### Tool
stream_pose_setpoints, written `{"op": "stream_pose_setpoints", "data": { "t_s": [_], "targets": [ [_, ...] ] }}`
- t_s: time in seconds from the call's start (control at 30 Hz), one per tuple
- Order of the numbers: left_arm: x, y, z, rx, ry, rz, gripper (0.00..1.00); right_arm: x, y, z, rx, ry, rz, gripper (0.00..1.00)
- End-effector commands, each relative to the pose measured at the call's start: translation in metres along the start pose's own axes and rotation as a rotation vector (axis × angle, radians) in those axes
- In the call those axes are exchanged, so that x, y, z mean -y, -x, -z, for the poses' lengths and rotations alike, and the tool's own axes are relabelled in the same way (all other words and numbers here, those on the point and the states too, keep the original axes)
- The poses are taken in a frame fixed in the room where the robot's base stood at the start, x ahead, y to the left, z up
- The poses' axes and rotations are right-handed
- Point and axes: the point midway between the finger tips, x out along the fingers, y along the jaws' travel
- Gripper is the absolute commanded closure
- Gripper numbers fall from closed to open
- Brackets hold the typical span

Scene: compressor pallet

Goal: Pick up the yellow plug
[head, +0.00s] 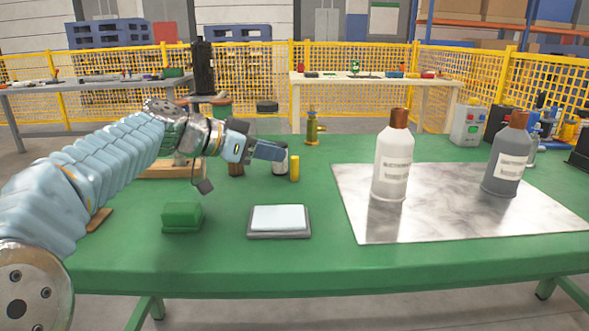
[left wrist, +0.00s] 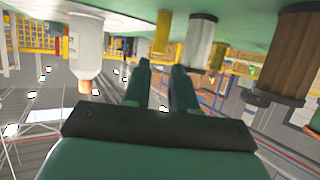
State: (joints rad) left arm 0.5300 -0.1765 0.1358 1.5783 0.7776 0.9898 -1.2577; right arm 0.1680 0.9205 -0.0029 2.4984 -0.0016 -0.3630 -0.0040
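The yellow plug (head: 294,168) is a small upright cylinder on the green table, near the middle of the head view. In the upside-down left wrist view, the yellow plug (left wrist: 162,32) shows beyond the fingers. My left gripper (head: 278,152) is just left of the plug and a little above its top, pointing right. In the left wrist view, my left gripper (left wrist: 160,72) has a clear gap between its fingers and nothing in it. My right gripper is not in view.
A silver-white cylinder (head: 281,168) stands close beside the plug, partly hidden by my gripper. A brass fitting (head: 311,128) stands behind. A white bottle (head: 394,160) and grey bottle (head: 507,160) stand right. A green block (head: 182,216) and pale pad (head: 279,218) lie in front.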

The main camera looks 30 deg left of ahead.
Motion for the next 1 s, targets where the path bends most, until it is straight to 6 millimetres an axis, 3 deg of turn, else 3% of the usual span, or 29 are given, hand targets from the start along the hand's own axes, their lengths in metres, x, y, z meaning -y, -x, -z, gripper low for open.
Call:
{"op": "stream_pose_setpoints", "data": {
  "t_s": [0.33, 0.63, 0.8, 1.0],
  "targets": [
    [-0.001, -0.046, -0.005, 0.003, 0.0, -0.002, 0.74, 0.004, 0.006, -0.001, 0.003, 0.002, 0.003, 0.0],
    [-0.002, -0.054, -0.006, 0.001, -0.002, 0.0, 0.74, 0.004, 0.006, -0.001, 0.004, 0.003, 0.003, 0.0],
    [-0.002, -0.054, -0.006, 0.001, -0.002, 0.0, 0.99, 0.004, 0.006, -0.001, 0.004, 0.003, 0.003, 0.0],
    [-0.002, -0.054, -0.005, 0.001, -0.002, 0.0, 1.0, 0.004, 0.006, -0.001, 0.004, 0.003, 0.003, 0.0]
  ]
}}
